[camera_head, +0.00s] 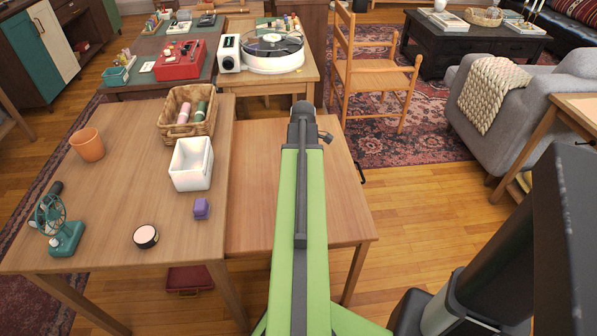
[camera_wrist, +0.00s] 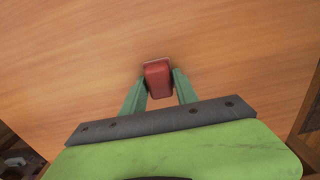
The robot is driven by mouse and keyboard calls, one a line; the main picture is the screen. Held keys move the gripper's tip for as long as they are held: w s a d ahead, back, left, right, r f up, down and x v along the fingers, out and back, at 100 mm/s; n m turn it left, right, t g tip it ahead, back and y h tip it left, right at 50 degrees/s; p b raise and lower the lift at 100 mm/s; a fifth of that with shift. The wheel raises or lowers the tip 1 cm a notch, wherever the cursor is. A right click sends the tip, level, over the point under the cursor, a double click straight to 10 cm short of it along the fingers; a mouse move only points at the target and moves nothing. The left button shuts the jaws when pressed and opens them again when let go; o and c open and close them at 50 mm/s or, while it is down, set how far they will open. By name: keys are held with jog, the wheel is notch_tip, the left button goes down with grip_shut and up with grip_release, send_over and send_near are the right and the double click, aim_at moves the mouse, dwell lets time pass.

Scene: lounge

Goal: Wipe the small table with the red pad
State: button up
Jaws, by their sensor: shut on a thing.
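The red pad (camera_wrist: 158,78) is a small block between the two green fingers of my gripper (camera_wrist: 159,88) in the wrist view. My gripper is shut on it, over the wooden top of the small table (camera_wrist: 235,60). I cannot tell whether the pad touches the tabletop. In the head view the small table (camera_head: 258,152) stands against the right side of the larger table, and my green arm reaches over it. The arm hides the pad and the gripper there. The visible part of the small table's top is bare.
The larger table (camera_head: 120,190) holds a teal fan (camera_head: 65,238), a round tin (camera_head: 146,236), a purple object (camera_head: 201,208), a white bin (camera_head: 191,164), a wicker basket (camera_head: 186,115) and a terracotta pot (camera_head: 87,145). A record player (camera_head: 272,52) stands behind. Floor to the right is open.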

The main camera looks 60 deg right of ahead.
jog(key=shift+w+d, duration=1.05)
jog(key=shift+d, duration=0.4)
jog(key=shift+w+d, duration=1)
jog(key=shift+d, duration=0.4)
jog(key=shift+w+d, duration=1.05)
jog(key=shift+d, duration=0.4)
notch_tip(320, 180, up, 6)
jog(key=p, duration=0.6)
notch_tip(320, 180, up, 3)
jog(key=p, duration=0.3)
